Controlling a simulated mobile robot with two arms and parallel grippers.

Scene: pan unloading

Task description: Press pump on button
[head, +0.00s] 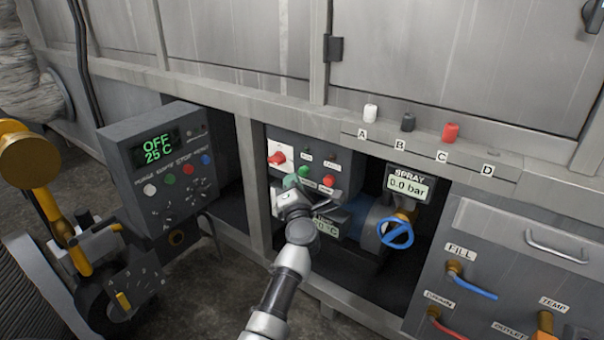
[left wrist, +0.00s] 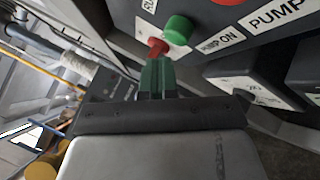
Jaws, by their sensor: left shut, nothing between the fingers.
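The green pump on button (left wrist: 177,30) sits on a grey control panel, beside its white PUMP ON label (left wrist: 220,42) in the left wrist view. My left gripper (left wrist: 157,62) is shut and empty. Its dark green fingertips are just below and left of the button in that view; I cannot tell whether they touch it. In the head view the left gripper (head: 291,186) is in front of the lower left of the pump panel (head: 315,161) and hides part of it. My right gripper is not in view.
The panel also carries a red rotary switch (head: 277,157) and a red button (head: 328,181). To the right are a blue valve wheel (head: 397,234) and a SPRAY display (head: 408,186). A control box (head: 160,160) reading OFF stands left. A metal frame surrounds the opening.

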